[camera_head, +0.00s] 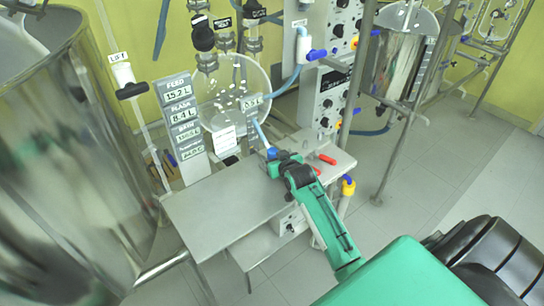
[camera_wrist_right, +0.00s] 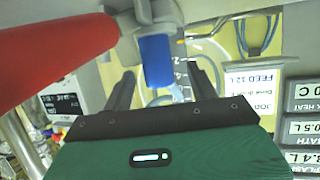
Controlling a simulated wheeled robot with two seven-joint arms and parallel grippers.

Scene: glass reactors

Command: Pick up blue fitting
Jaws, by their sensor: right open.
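The blue fitting (camera_wrist_right: 157,62) is a short blue cylinder on a pale stem in the right wrist view. It lies between the two dark fingers of my right gripper (camera_wrist_right: 164,78), with visible gaps on both sides. In the head view, the blue fitting (camera_head: 271,153) shows small at the tip of my right gripper (camera_head: 275,162), by the rear edge of the grey bench. My right gripper is open there and holds nothing. My left gripper is not in view.
A large red handle (camera_wrist_right: 55,42) is close on the left in the wrist view. Red handles (camera_head: 326,159) lie right of the gripper on the bench (camera_head: 215,210). A glass flask (camera_head: 232,90) and a display panel (camera_head: 181,118) stand behind. The bench's front left is bare.

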